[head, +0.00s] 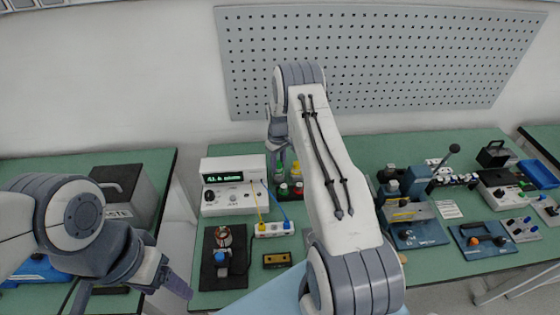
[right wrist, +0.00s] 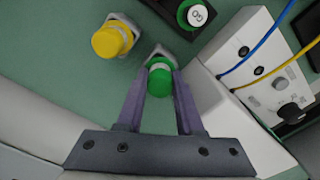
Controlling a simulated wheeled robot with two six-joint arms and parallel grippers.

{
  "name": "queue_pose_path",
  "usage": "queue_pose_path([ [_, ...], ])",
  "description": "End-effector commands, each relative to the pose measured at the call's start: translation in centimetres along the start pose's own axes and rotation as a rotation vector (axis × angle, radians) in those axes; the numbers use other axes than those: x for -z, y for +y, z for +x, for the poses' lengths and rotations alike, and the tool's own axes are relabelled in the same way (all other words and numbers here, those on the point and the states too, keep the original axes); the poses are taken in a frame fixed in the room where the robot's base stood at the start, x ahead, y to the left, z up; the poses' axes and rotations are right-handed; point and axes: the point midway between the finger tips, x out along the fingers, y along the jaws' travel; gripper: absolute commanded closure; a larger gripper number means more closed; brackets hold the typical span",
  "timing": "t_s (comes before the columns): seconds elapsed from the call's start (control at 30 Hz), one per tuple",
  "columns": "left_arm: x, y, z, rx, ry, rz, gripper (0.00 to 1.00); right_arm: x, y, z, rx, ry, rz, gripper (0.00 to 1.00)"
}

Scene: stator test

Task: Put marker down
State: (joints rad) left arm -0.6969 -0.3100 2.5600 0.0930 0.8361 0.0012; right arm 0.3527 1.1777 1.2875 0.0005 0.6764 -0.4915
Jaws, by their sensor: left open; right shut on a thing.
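The marker shows as a round green cap (right wrist: 159,78) between the two purple fingers of my right gripper (right wrist: 160,80) in the right wrist view. My right gripper is shut on it. A pale grey piece shows just beyond the cap; I cannot tell whether the marker rests on it or is held above it. In the head view the right gripper (head: 279,150) is behind the test instrument's right side, partly hidden by my arm, with a bit of green below it. My left gripper (head: 130,297) is open and empty at the lower left.
A yellow-capped piece (right wrist: 112,39) stands close to the marker. Tools and fixtures fill the bench's right side.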

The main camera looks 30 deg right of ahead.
Motion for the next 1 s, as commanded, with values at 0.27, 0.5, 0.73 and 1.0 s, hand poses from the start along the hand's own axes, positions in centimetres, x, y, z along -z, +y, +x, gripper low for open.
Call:
queue_pose_path([
  [0.27,0.0,0.0,-0.2,0.000,0.000,0.001,0.32,0.0,0.1,0.5,0.000,0.001,0.000,1.00],
  [0.5,0.0,0.0,0.6,0.000,0.000,0.000,0.32,0.0,0.1,1.2,0.000,0.001,0.000,1.00],
  [0.73,0.0,-0.1,0.7,0.000,0.000,-0.001,0.32,0.0,0.0,1.2,0.000,0.000,0.000,0.34],
  [1.0,0.0,0.0,0.6,0.000,0.000,-0.001,0.32,0.0,0.0,1.2,0.000,0.000,0.000,0.34],
])
